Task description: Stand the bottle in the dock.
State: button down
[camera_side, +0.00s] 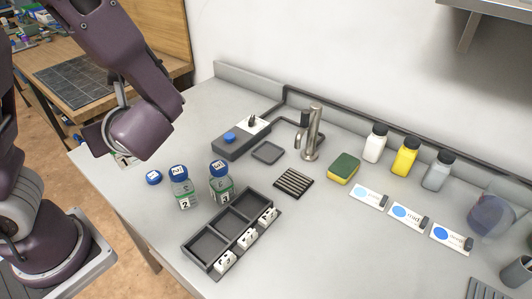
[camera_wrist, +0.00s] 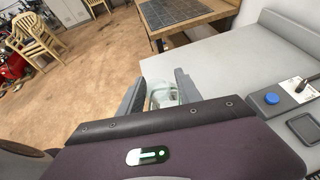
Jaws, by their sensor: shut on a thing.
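My gripper (camera_wrist: 164,86) is shut on a clear bottle (camera_wrist: 164,97), which shows between its two grey fingers in the wrist view. In the side view my wrist hides most of the gripper, and only a bit of the bottle's label (camera_side: 123,159), seemingly marked 1, shows below it. The bottle is over the left part of the bench, left of the dock. A dark tray with three compartments (camera_side: 206,268), seemingly the dock, lies at the front middle. Its compartments look empty, and white number tags (camera_side: 247,239) line its right side.
Bottle 2 (camera_side: 181,190) and bottle 3 (camera_side: 221,184), both blue-capped, stand between my gripper and the tray. A loose blue cap (camera_side: 153,177) lies beside them. A grey box with a blue button (camera_side: 238,138), a tap (camera_side: 312,135) and a sponge (camera_side: 343,168) are behind.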

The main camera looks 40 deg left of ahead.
jog(key=s+d+f+n+g+h, duration=0.5)
jog(key=s+d+f+n+g, duration=0.2)
jog(key=d+n+g, duration=0.4)
jog(key=w+d+n+g+h, duration=0.2)
jog(key=w+d+n+h, duration=0.8)
jog(key=d+n+h, duration=0.3)
jog(key=w+a+r+n+t+h, duration=0.1)
jog(key=w+r+n+t+h, duration=0.2)
jog(key=w+n+t+h, duration=0.95)
jog(key=w+a+r+n+t+y, duration=0.2)
jog(key=w+a+n+t+y, duration=0.15)
jog(key=w+a, duration=0.4)
jog(key=w+a+r+n+t+y, duration=0.2)
jog(key=w+a+n+t+y, duration=0.15)
jog(key=w, duration=0.75)
notch_tip(320, 180, down, 14)
jog(key=n, duration=0.3)
jog(key=shift+a+g, duration=0.35)
jog(key=shift+a, duration=0.1)
